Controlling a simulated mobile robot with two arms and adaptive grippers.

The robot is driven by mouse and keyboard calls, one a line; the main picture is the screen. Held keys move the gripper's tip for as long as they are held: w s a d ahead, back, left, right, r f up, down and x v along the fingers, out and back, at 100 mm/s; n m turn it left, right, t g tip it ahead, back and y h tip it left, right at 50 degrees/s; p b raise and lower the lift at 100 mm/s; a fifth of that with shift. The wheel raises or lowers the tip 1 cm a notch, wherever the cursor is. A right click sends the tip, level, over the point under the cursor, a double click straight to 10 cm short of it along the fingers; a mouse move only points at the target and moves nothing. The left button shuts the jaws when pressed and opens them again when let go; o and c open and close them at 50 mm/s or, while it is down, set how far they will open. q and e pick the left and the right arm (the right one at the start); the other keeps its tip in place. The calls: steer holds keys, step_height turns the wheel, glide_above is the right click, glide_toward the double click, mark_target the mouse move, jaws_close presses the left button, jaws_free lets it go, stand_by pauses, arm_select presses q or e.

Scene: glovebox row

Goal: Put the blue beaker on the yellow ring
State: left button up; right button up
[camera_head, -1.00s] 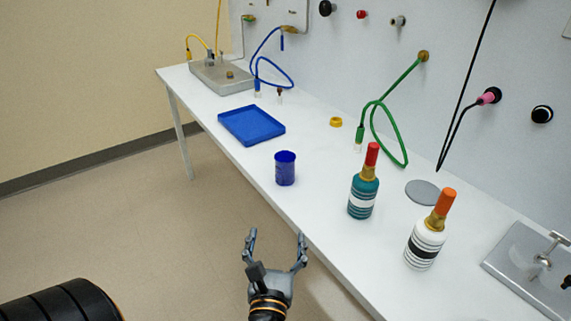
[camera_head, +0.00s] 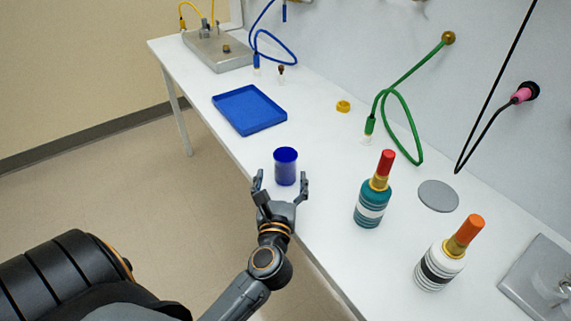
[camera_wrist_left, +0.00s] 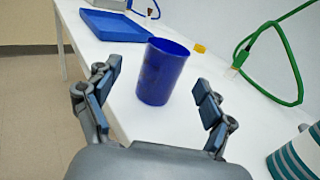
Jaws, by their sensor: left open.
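The blue beaker (camera_head: 285,165) stands upright on the white table near its front edge. It also shows in the left wrist view (camera_wrist_left: 162,72), ahead of and between the fingers. My left gripper (camera_head: 281,182) is open and empty, with its fingertips close to the near side of the beaker; whether they touch it I cannot tell. In the left wrist view my left gripper (camera_wrist_left: 158,85) shows both fingers spread wide. The yellow ring (camera_head: 343,106) lies on the table farther back and to the right of the beaker. My right gripper is not in view.
A blue tray (camera_head: 249,110) lies behind the beaker to the left. A teal bottle (camera_head: 371,200) and a white bottle (camera_head: 436,265) stand to the right. A green hose (camera_head: 385,105) hangs near the ring. A grey disc (camera_head: 438,196) lies behind the bottles.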

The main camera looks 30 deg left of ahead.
mark_target(285, 170)
arm_select(q)
steer(key=shift+w+a, duration=0.2)
steer(key=shift+w, duration=0.15)
steer(key=shift+w+a+r+p, duration=0.15)
steer(key=shift+w+p, duration=0.05)
steer(key=shift+w, duration=0.15)
steer(key=shift+w+a+r+p, duration=0.1)
steer(key=shift+w+p, duration=0.05)
steer(key=shift+w, duration=0.2)
steer(key=x, duration=0.3)
steer(key=shift+w+f+p, duration=0.15)
steer(key=shift+w+p, duration=0.15)
steer(key=shift+w+a, duration=0.1)
steer(key=shift+w, duration=0.05)
steer(key=shift+c, duration=1.1)
steer(key=c, duration=0.9)
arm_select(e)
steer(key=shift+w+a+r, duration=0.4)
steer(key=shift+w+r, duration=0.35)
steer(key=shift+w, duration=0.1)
